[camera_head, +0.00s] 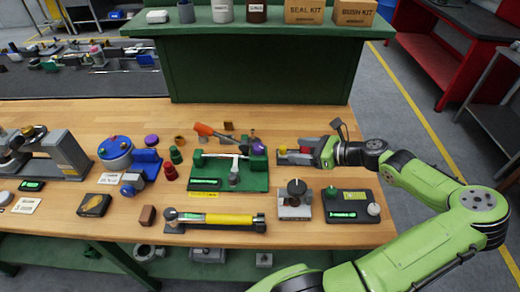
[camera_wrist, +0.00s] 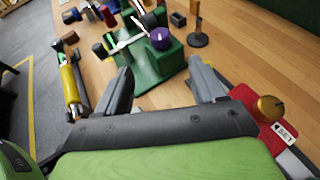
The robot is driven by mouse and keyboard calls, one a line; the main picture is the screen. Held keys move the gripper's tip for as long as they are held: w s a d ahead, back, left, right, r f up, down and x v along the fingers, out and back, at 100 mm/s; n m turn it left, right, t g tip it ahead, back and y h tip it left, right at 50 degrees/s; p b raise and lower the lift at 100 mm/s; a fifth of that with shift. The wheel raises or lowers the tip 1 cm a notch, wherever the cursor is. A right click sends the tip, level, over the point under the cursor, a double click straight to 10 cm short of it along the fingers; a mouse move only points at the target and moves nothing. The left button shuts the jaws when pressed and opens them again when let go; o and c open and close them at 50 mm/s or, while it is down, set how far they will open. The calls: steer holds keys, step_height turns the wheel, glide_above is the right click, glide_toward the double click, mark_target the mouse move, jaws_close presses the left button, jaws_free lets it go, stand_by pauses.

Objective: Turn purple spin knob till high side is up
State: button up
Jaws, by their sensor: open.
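The purple knob (camera_head: 258,148) sits at the right end of a green fixture (camera_head: 205,179) on the wooden bench. It also shows in the wrist view (camera_wrist: 160,38), on top of a green block, ahead of my fingers. Which side of the knob is high is too small to tell. My gripper (camera_head: 295,156) is to the right of the knob, apart from it. In the wrist view its two grey fingers (camera_wrist: 163,80) are spread wide with nothing between them.
An orange-handled lever (camera_head: 209,131) rises behind the fixture. A red block with a gold knob (camera_wrist: 270,107) lies close to my right finger in the wrist view. A yellow cylinder (camera_head: 228,219) and a black-knobbed box (camera_head: 296,198) stand in front. Another purple knob (camera_head: 152,141) is further left.

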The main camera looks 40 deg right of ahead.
mark_target(262, 148)
steer(key=b+x, duration=0.1)
steer(key=x, duration=1.3)
steer(key=shift+w+a+f+b, duration=0.1)
steer(key=shift+w+f+b, duration=0.05)
steer(key=shift+f+b, duration=0.15)
steer(key=c, duration=1.1)
steer(key=shift+o, duration=0.2)
steer(key=shift+r, duration=0.1)
steer(key=shift+p, duration=0.4)
